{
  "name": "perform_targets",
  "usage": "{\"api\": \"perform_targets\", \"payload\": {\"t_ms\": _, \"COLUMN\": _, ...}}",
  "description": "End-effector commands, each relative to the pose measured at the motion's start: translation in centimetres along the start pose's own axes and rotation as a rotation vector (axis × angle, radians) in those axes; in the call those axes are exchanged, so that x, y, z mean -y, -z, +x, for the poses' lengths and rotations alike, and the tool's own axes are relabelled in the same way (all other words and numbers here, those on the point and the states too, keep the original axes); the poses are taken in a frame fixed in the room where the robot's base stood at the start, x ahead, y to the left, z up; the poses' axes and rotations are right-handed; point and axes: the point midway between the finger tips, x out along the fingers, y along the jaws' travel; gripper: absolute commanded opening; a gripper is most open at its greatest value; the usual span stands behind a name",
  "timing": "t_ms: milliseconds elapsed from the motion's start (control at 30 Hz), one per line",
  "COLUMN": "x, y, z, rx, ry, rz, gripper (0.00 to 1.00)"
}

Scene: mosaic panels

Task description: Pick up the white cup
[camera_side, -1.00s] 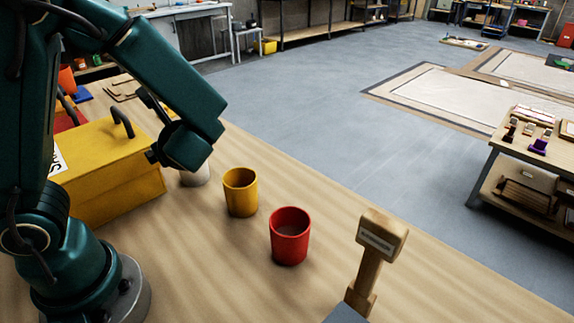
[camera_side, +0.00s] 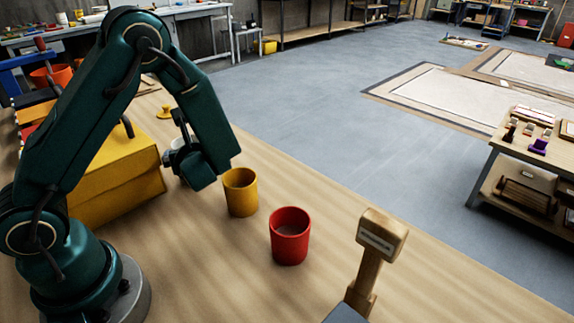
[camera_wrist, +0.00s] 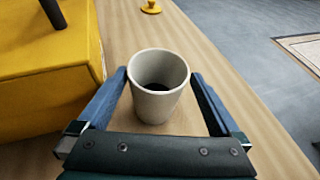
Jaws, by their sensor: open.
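The white cup (camera_wrist: 157,100) stands upright on the wooden table in the wrist view, with a dark inside. My gripper (camera_wrist: 160,80) is open, with one finger on each side of the cup; a narrow gap seems to show on both sides. In the side view the white cup (camera_side: 176,143) is mostly hidden behind my gripper (camera_side: 187,150), and only a bit of its pale rim shows.
A yellow toolbox (camera_side: 115,180) stands close to the left of the cup. A yellow cup (camera_side: 240,193) and a red cup (camera_side: 290,236) stand to the right. A small yellow knobbed object (camera_wrist: 151,7) lies beyond the cup. A wooden post (camera_side: 374,255) stands at front right.

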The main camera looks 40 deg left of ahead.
Motion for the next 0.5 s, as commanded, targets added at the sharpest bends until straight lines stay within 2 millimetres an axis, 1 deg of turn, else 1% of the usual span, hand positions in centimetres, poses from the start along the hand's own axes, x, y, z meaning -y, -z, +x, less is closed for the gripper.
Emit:
{"api": "perform_targets", "payload": {"t_ms": 300, "x": -0.4, "y": -0.3, "z": 4.1, "rx": -0.001, "ry": -0.005, "rz": -0.001, "gripper": 1.0}}
{"api": "perform_targets", "payload": {"t_ms": 400, "x": -0.4, "y": -0.3, "z": 4.8, "rx": -0.001, "ry": -0.003, "rz": 0.0, "gripper": 1.0}}
{"api": "perform_targets", "payload": {"t_ms": 500, "x": -0.3, "y": -0.4, "z": 4.9, "rx": 0.0, "ry": -0.001, "rz": 0.0, "gripper": 1.0}}
